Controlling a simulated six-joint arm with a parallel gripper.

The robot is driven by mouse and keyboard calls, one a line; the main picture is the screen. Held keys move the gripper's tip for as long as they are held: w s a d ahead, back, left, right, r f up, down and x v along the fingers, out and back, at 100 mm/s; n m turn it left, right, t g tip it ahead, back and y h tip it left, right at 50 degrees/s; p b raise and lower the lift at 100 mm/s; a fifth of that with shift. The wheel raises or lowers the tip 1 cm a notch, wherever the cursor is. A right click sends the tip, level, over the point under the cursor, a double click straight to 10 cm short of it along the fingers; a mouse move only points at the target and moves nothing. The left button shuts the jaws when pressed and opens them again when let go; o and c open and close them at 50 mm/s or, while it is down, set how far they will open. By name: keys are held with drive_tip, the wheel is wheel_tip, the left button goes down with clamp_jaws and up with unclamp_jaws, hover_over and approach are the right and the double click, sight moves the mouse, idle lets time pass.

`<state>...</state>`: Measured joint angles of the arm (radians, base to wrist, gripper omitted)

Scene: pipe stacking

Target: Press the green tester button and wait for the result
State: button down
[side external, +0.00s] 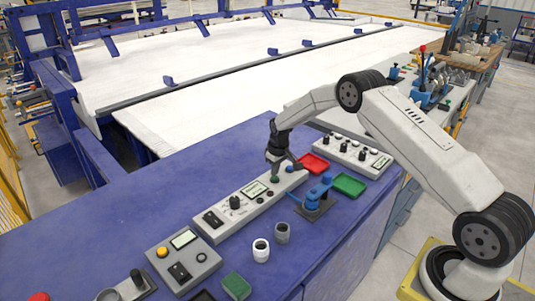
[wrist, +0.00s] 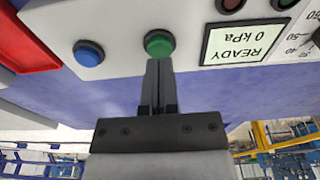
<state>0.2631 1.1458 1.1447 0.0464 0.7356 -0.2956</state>
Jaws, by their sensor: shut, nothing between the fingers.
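The green tester button (wrist: 159,43) sits on the pale tester panel (wrist: 125,22), between a blue button (wrist: 88,53) and the display (wrist: 245,41). The display reads "READY" and "0 kPa", upside down in the wrist view. My gripper (wrist: 160,64) is shut and empty, its fingertips right at the lower edge of the green button. I cannot tell whether they touch it. In the side view my gripper (side external: 275,178) points down over the tester panel (side external: 240,205), beside its display (side external: 254,189). The green button shows there as a small dark green spot under the fingertips.
A red tray (side external: 314,163) and a green tray (side external: 349,185) lie right of the tester. A blue clamp (side external: 317,195) stands in front, with a white pipe piece (side external: 261,250) and a grey one (side external: 282,233) nearby. The blue bench top (side external: 120,215) is clear at left.

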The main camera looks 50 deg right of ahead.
sight(275, 179)
drive_tip(key=shift+f, duration=0.8)
idle(0.9)
drive_tip(key=shift+r, duration=3.55)
drive_tip(key=shift+s+a+r, duration=0.3)
drive_tip(key=shift+a+r, duration=0.05)
drive_tip(key=s+a+r, duration=0.3)
drive_tip(key=s+a, duration=0.1)
drive_tip(key=s, duration=0.5)
drive_tip(key=s+a+r, duration=0.2)
drive_tip(key=s+a, duration=0.3)
drive_tip(key=s, duration=0.5)
drive_tip(key=s+a+r+t, duration=0.1)
drive_tip(key=s+a+r, duration=0.2)
drive_tip(key=s, duration=0.7)
drive_tip(key=shift+a+r, duration=0.35)
drive_tip(key=shift+a, duration=0.8)
